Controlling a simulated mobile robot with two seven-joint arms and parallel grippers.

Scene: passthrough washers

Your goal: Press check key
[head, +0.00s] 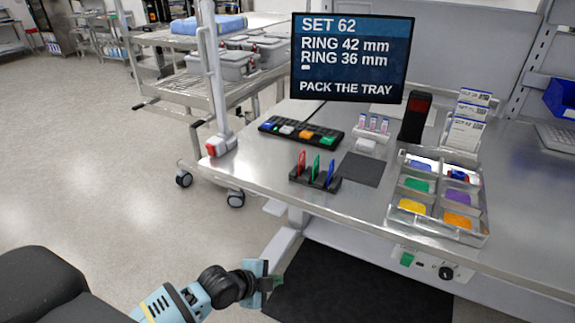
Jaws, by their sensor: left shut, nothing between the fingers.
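A black key strip (301,133) lies on the steel table left of centre, in front of the screen. It bears several coloured keys, among them a blue, a white, an orange and a green key (327,141). Marks on the keys are too small to read, so I cannot tell which is the check key. My left gripper (273,281) is low in front of the table, below its front edge and well apart from the keys. It is shut and empty. My right gripper is not in view.
A screen (352,57) reads "SET 62, RING 42 mm, RING 36 mm, PACK THE TRAY". A black rack (315,181) holds red, green and blue rings. A grey mat (361,169) and a compartment tray (480,236) with coloured pads are to the right. A cart (160,84) stands behind left.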

